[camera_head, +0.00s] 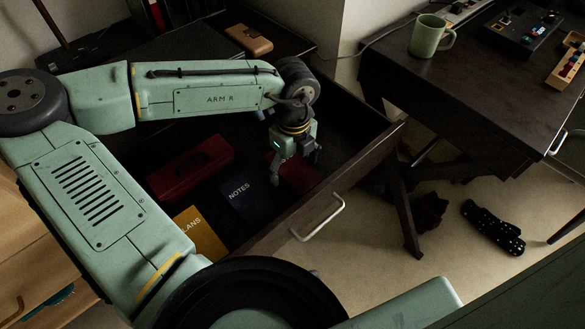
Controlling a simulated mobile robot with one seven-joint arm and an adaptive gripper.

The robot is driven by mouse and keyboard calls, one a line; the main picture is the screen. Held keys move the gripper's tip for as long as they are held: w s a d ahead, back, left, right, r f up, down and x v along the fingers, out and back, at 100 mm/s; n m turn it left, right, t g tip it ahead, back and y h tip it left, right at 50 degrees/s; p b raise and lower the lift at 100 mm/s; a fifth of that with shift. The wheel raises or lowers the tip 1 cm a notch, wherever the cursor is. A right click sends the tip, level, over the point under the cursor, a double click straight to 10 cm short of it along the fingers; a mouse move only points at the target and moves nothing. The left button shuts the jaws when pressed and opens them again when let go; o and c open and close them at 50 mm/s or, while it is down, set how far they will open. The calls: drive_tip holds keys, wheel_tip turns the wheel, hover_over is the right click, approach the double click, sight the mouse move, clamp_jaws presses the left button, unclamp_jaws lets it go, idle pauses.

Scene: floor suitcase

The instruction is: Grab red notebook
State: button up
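A dark red flat item (302,181), which looks like the red notebook, lies in the open drawer (345,172) near its front right corner. My gripper (295,170) hangs over it, pointing down, with its fingers apart. The gripper and its fingers cover part of the notebook. I cannot tell whether the fingertips touch it. No cover text shows on it.
A blue notebook marked NOTES (243,200) lies to the left, then a yellow one (199,232). A longer red case (190,168) lies behind them. The drawer's front wall with its metal handle (318,218) stands close to my gripper. A brown case (249,39) rests behind.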

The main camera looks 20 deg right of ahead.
drive_tip(key=c, duration=1.2)
drive_tip(key=shift+c, duration=0.3)
drive_tip(key=shift+r, duration=0.15)
